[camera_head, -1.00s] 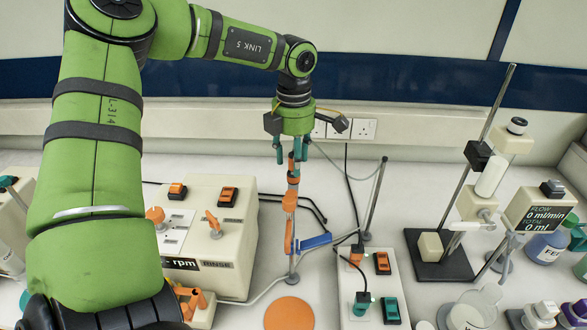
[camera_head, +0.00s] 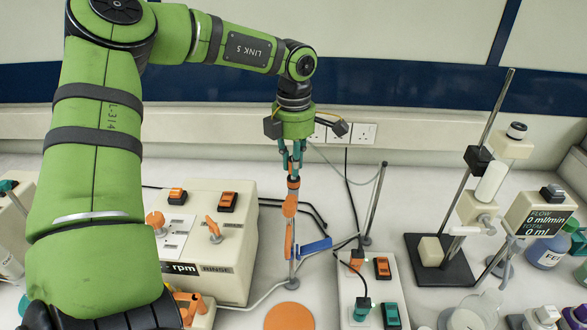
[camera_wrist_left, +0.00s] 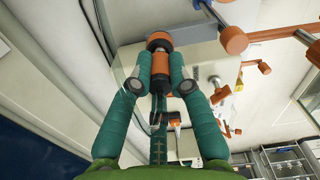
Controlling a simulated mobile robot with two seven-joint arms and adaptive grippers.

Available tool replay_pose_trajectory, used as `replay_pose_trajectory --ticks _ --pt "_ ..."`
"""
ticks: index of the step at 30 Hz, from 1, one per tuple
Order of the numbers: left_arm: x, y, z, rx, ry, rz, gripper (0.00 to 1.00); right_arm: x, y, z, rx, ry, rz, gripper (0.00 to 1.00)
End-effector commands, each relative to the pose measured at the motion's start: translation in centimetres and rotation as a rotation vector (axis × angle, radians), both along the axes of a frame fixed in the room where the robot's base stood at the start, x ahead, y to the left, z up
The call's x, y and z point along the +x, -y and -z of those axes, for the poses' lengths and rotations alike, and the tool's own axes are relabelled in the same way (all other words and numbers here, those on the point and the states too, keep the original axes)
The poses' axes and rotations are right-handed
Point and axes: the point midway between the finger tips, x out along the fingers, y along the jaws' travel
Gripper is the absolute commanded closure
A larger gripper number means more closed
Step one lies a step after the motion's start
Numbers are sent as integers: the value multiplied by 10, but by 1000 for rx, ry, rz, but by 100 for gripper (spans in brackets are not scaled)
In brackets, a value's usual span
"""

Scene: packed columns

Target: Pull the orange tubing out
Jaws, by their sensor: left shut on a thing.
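My left gripper (camera_head: 293,165), with teal fingers, points down at the top of an upright assembly in the head view. It is shut on an orange-and-black cylindrical piece (camera_head: 293,183), which also shows between the fingertips in the left wrist view (camera_wrist_left: 159,62). I take this piece to be the orange tubing, but cannot be sure. Orange parts (camera_head: 289,206) and a blue arm (camera_head: 315,245) sit below it, along a thin upright rod. The fingers hide the top of the piece. I cannot tell whether it still touches the parts below. My right gripper is not in view.
A cream control box (camera_head: 225,255) with orange knobs stands at left. A power strip (camera_head: 350,285) with orange and green switches and a slanted metal rod (camera_head: 375,205) are at right. A black-based stand (camera_head: 440,265), flow meter (camera_head: 538,212) and bottles fill the far right. An orange disc (camera_head: 289,316) lies in front.

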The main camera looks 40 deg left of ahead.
Motion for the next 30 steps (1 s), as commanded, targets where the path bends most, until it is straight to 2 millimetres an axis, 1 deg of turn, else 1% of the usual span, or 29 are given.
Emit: replay_pose_trajectory --ticks 20,30 --pt "0 0 -11 0 1 0 100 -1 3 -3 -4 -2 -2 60" --pt "1 0 -27 0 3 1 100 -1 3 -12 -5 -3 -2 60"
